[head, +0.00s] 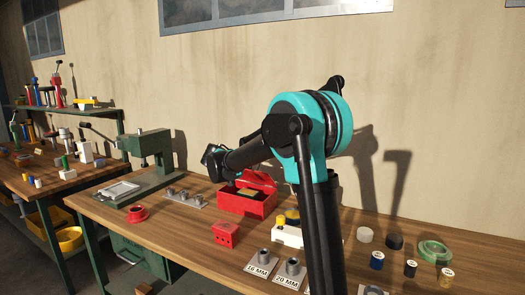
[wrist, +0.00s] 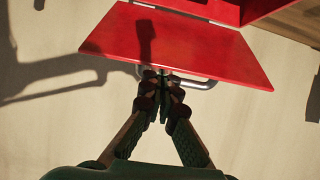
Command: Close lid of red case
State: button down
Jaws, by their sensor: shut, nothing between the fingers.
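The red case (head: 262,207) stands on the workbench toward the wall, with its lid (head: 259,181) raised at the back. In the wrist view the red lid (wrist: 190,45) fills the upper middle, and a corner of the case body (wrist: 258,8) shows above it. A metal handle (wrist: 205,84) sits at the lid's near edge. My gripper (wrist: 164,76) is shut and empty, with its fingertips at the lid's edge beside the handle. I cannot tell whether they touch. In the head view my arm reaches left behind the case, and the fingertips are not clear there.
A small red block with holes (head: 226,235) stands in front of the case. A green press (head: 150,165) and a grey plate with posts (head: 181,199) are to the left. Labelled grey stands (head: 291,273) and several small rollers are at the front right. The wall (head: 215,85) is close behind.

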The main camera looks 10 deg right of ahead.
jog(key=s+a+f, duration=0.3)
jog(key=s+f, duration=0.1)
jog(key=f, duration=0.6)
jog(key=shift+s, duration=0.15)
jog(key=shift+a, duration=0.1)
dwell(0.3)
